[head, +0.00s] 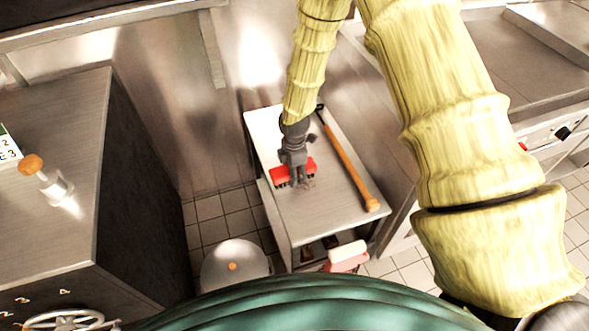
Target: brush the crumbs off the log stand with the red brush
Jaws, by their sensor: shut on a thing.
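The log stand (318,222) is a narrow metal-topped stand in the middle of the head view, with a dark open space below its top. My gripper (295,176) is over the left part of its top, pointing down. It is shut on the red brush (281,179), whose red block shows on both sides of the fingers. The brush is at or just above the stand's top; I cannot tell if it touches. Small greyish bits show by the fingertips, and I cannot tell whether they are crumbs or bristles.
A long tool with a wooden handle (351,175) lies along the stand's right side. A grey round lidded bin (232,252) stands at the front left. A white and pink object (346,255) is at the stand's front. A steel counter (60,215) is at left.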

